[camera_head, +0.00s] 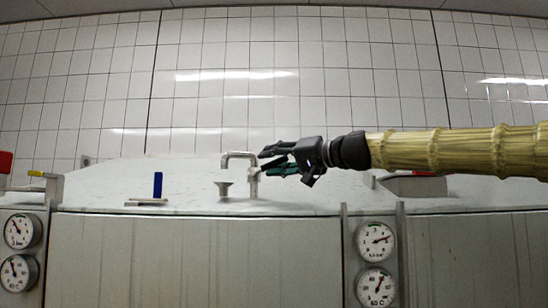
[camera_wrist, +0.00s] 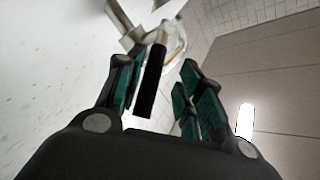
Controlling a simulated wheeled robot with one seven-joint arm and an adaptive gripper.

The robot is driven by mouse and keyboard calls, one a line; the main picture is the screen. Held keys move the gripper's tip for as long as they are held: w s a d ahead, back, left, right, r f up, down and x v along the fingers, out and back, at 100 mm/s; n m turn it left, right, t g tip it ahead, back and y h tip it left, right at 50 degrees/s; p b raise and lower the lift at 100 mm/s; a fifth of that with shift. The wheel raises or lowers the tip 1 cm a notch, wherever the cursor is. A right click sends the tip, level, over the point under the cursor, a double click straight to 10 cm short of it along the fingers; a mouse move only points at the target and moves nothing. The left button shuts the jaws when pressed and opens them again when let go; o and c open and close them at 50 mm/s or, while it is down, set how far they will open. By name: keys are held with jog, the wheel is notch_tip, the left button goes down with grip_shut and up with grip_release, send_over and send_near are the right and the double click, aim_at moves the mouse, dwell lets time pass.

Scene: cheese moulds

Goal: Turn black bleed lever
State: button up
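The black bleed lever (camera_wrist: 151,82) shows in the wrist view as a dark bar between my two fingers, closer to the left finger. It joins a metal pipe fitting at its upper end. My gripper (camera_wrist: 156,70) is open, with a clear gap between the lever and the right finger; I cannot tell whether the left finger touches it. In the head view my gripper (camera_head: 268,160) reaches in from the right, beside the bent metal pipe (camera_head: 238,155). The lever is not distinguishable there, among the dark fingers.
A blue lever (camera_head: 158,184) stands further left, and a yellow-tipped lever (camera_head: 37,173) is at the far left. Gauges (camera_head: 376,240) line the front. A tiled wall (camera_head: 300,80) is behind.

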jog(key=shift+w+f, duration=0.35)
jog(key=shift+w, duration=0.35)
jog(key=c, duration=0.3)
jog(key=shift+s+a+r, duration=0.1)
jog(key=shift+s, duration=0.15)
grip_shut()
